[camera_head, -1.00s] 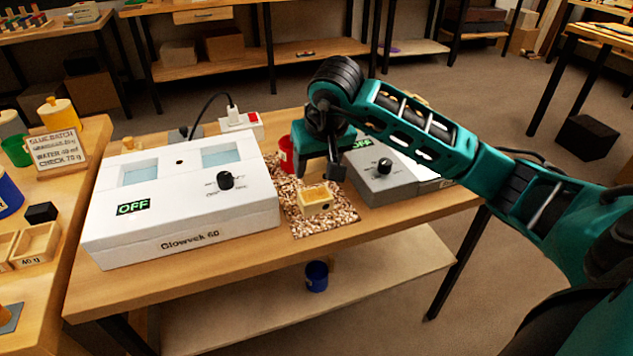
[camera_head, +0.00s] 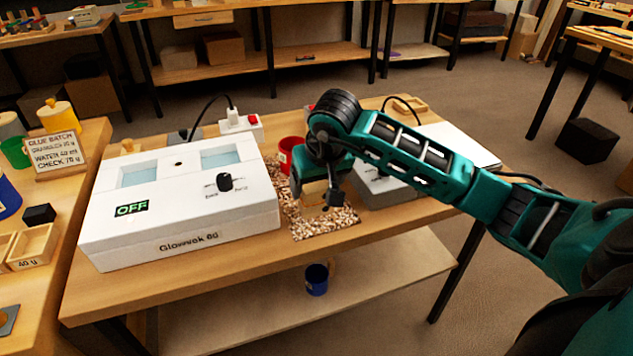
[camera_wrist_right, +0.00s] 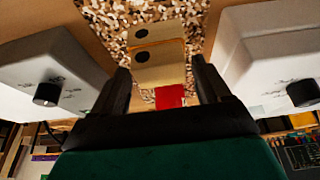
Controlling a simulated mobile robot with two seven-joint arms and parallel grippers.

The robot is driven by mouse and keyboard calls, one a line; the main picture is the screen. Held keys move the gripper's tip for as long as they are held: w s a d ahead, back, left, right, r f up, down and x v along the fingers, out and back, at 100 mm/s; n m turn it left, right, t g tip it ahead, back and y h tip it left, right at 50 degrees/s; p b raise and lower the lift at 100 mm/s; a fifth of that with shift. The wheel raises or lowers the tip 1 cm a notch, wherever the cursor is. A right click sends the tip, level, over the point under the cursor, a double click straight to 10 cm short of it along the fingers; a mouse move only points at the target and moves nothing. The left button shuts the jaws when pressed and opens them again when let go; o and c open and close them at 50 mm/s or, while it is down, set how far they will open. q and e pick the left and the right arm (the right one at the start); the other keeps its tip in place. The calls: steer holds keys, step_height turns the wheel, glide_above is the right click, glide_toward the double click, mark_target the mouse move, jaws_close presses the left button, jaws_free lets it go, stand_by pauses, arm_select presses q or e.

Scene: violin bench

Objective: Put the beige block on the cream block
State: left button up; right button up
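In the head view my right gripper (camera_head: 317,192) is low over the speckled mat, around a small tan block (camera_head: 312,191). In the right wrist view the two fingers (camera_wrist_right: 162,80) stand on either side of a pale block-like shape (camera_wrist_right: 165,65) with a dark dot, with a narrow gap on the right; the gripper looks open. A similar pale face (camera_wrist_right: 165,31) with a dark dot adjoins it above in that view. I cannot tell which is beige and which cream, or whether they are two stacked blocks. My left gripper is out of view.
The speckled mat (camera_head: 318,225) lies between the white Glowvek box (camera_head: 180,210) and a grey device (camera_head: 377,190) on the bench. A red cup (camera_head: 289,149) stands just behind. The bench front edge is close to the mat.

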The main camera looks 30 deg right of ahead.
steer(key=shift+o, duration=0.5)
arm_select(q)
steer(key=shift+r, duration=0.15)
arm_select(e)
steer(key=shift+r, duration=0.1)
steer(key=shift+r, duration=0.3)
arm_select(q)
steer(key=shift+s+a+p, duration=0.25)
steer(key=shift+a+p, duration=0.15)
steer(key=shift+p, duration=0.5)
arm_select(e)
steer(key=v, duration=1.1)
steer(key=shift+s+r, duration=0.2)
steer(key=shift+s, duration=0.1)
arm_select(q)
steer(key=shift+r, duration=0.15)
arm_select(e)
steer(key=shift+a, duration=0.1)
